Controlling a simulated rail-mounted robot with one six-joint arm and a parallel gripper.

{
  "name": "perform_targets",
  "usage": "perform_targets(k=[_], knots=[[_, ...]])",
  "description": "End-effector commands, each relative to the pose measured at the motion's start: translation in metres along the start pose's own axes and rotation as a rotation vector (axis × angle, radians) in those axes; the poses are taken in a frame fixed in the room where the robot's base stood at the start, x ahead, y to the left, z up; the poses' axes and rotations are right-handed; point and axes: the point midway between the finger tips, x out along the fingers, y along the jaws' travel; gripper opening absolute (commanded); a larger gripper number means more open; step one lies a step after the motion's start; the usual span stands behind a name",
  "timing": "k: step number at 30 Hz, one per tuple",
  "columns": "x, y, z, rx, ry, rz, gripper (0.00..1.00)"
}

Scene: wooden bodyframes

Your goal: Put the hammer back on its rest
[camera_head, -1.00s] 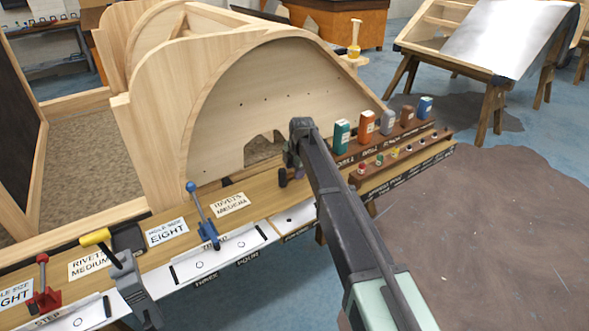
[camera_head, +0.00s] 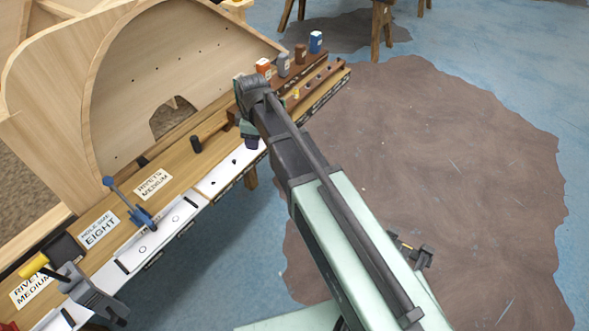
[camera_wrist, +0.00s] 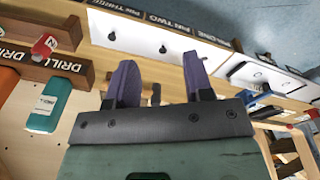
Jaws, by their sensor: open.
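A dark cylinder on a brown bar, which looks like the hammer (camera_head: 196,145), lies on the wooden bench (camera_head: 124,201) to the left of my gripper (camera_head: 250,138). My arm hides part of it. In the wrist view my gripper (camera_wrist: 160,72) is open, with its two purple fingers apart over the bench. A small dark piece shows between the fingers near the palm; I cannot tell whether it is part of the hammer. I cannot make out a hammer rest.
A brown rack with colored boxes (camera_head: 315,42) stands at the bench's far end. A blue-handled lever (camera_head: 125,200) and a yellow-handled tool (camera_head: 85,292) stand at the near end. A curved wooden frame (camera_head: 150,85) rises behind the bench. Floor to the right is free.

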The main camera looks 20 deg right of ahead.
Motion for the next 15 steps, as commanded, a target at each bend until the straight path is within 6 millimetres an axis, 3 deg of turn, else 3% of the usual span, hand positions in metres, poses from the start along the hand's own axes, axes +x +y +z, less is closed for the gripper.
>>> perform_targets(k=[1, 3, 6, 9, 15], knots=[[-0.006, -0.044, 0.049, 0.236, -0.02, -0.007, 0.47], [-0.012, -0.083, 0.096, 0.586, -0.052, -0.013, 0.47], [-0.018, -0.123, 0.139, 0.957, -0.087, -0.009, 0.47], [-0.02, -0.14, 0.156, 1.14, -0.106, -0.003, 0.47], [-0.02, -0.138, 0.157, 1.177, -0.109, -0.002, 0.47]])
